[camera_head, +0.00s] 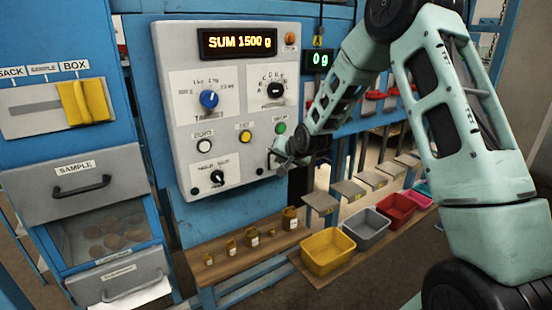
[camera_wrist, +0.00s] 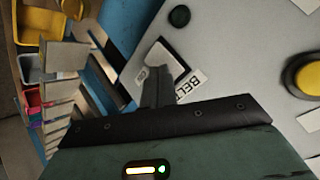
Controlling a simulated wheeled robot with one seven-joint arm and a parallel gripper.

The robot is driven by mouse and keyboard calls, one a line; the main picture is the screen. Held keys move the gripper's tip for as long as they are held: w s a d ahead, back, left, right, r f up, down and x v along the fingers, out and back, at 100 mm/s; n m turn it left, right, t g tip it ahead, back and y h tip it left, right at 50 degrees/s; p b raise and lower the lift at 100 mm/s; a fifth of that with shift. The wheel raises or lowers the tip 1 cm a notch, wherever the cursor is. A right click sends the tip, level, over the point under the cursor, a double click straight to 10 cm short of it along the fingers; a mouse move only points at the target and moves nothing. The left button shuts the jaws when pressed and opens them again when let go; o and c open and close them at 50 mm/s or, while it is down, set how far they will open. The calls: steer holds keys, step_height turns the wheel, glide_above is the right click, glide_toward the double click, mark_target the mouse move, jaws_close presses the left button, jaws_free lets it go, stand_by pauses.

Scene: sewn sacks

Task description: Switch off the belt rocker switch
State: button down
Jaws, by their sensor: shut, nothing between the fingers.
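The belt rocker switch (camera_wrist: 181,67) shows in the wrist view as a dark-edged pale piece on the grey panel (camera_wrist: 235,45), beside a label (camera_wrist: 190,86) reading "BELT". My gripper (camera_wrist: 157,75) is shut and empty, its fingers over the switch and hiding part of it. I cannot tell whether the fingertips touch it or which way the rocker is tipped. In the head view my gripper (camera_head: 273,160) is at the lower right of the control panel (camera_head: 225,105) and covers the switch area.
A yellow button (camera_head: 245,137), a green button (camera_head: 281,128) and a black knob (camera_head: 217,177) are near my gripper on the panel. A grey sample drawer (camera_head: 80,187) is at left.

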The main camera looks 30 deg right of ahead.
steer(key=shift+s, duration=0.1)
steer(key=shift+s, duration=0.65)
steer(key=shift+s+d+f+b, duration=0.1)
steer(key=shift+s+b, duration=0.15)
steer(key=shift+s, duration=0.6)
steer(key=shift+s+a+f+b, duration=0.1)
steer(key=shift+s+f+b, duration=0.1)
steer(key=shift+s, duration=0.6)
steer(key=shift+s+d+f+b, duration=0.1)
steer(key=shift+s+b, duration=0.15)
steer(key=shift+s, duration=0.6)
steer(key=s+a+f+n+g+y+b, duration=0.1)
steer(key=s+a+n+g+b, duration=0.2)
steer(key=s+a, duration=0.6)
steer(key=s+a+f+n+g+y+b, duration=0.15)
steer(key=s+a+n, duration=0.3)
steer(key=a, duration=0.85)
steer(key=s+a+n+g+b, duration=0.1)
steer(key=s+a+n+g, duration=0.1)
steer(key=s, duration=0.9)
steer(key=s+a+f+n+g+h+b, duration=0.1)
steer(key=s+a+n, duration=0.4)
steer(key=s, duration=0.7)
steer(key=n+g+b, duration=0.1)
steer(key=g, duration=0.1)
steer(key=shift+s+g, duration=0.25)
steer(key=shift+g, duration=0.1)
